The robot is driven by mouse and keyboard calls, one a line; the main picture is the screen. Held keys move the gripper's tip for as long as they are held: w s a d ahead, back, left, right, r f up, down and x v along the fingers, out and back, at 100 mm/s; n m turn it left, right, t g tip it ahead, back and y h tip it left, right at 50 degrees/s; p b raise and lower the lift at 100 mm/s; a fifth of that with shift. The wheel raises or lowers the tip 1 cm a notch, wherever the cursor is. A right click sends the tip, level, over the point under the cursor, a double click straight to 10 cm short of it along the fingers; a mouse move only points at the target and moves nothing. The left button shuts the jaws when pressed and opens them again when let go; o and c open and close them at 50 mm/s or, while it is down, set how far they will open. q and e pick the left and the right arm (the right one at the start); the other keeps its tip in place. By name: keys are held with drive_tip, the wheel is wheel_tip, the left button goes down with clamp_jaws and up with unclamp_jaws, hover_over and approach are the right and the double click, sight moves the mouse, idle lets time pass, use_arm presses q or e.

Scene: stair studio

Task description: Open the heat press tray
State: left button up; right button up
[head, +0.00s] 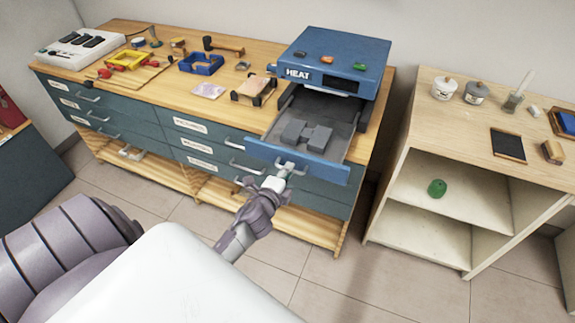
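The blue heat press (333,58), marked HEAT, stands at the right end of the wooden worktop. Its tray (339,146) is pulled out toward me over the front edge, with a blue front panel (325,172) and grey blocks (306,135) lying inside. My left gripper (287,168) is at the middle of the front panel, with its fingers closed around the tray's handle. The handle is mostly hidden by the fingers. My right gripper is not in view.
Teal drawers (190,139) with handles lie below the tray. The worktop holds a blue bin (201,64), a mallet (222,46) and a white switch box (82,47). A pale shelf (450,150) with jars stands at the right, across a floor gap.

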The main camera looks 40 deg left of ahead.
use_arm(q)
drive_tip(key=o, duration=0.3)
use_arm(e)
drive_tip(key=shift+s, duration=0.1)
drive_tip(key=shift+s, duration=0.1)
use_arm(q)
drive_tip(key=v, duration=1.2)
drive_tip(key=shift+r, duration=0.1)
